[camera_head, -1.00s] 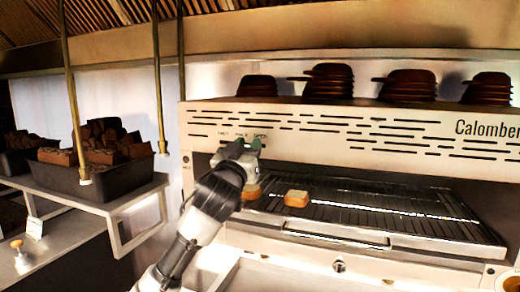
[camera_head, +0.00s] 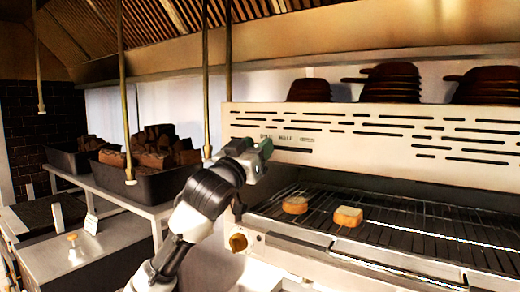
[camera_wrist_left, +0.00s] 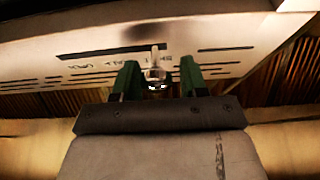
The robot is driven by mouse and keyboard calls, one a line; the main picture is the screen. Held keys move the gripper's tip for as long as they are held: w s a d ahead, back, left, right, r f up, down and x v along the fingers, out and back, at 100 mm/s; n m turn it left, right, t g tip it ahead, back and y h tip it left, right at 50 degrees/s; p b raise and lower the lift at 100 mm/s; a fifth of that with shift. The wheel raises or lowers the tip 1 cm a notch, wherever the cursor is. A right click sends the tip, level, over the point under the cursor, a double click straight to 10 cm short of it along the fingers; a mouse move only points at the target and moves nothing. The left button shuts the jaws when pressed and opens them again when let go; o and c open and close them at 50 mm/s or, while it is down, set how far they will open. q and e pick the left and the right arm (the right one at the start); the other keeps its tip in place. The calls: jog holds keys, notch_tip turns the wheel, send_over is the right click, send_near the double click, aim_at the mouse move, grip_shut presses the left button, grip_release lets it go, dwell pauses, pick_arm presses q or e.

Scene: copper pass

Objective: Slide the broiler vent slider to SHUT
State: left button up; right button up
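The broiler's pale front panel (camera_head: 350,133) carries small slider labels, with SHUT (camera_head: 268,137) at the left. My left gripper (camera_head: 264,149) is at the panel's left end, just under that label. In the left wrist view, which looks upside down, the slider knob (camera_wrist_left: 155,66) stands between the two green fingers of my left gripper (camera_wrist_left: 159,78). The fingers are apart, with a gap on each side of the knob. In the head view the gripper hides the knob. My right gripper is not in view.
Two bread slices, one (camera_head: 295,204) and another (camera_head: 348,216), lie on the broiler's wire rack (camera_head: 430,225). Stacked dark pans (camera_head: 390,83) stand on top. A side shelf (camera_head: 150,211) holds black bins (camera_head: 155,184). Hanging rods (camera_head: 206,80) come down left of the broiler.

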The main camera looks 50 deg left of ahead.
pick_arm(q)
jog(key=shift+o, duration=0.9)
jog(key=shift+a, duration=0.2)
jog(key=shift+s+d+f, duration=0.2)
jog(key=b+v, duration=0.6)
jog(key=v, duration=0.4)
jog(key=shift+s+b, duration=0.15)
jog(key=shift+b, duration=0.25)
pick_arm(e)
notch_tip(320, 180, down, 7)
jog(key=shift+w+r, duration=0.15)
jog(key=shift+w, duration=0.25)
pick_arm(q)
jog(key=shift+a, duration=0.1)
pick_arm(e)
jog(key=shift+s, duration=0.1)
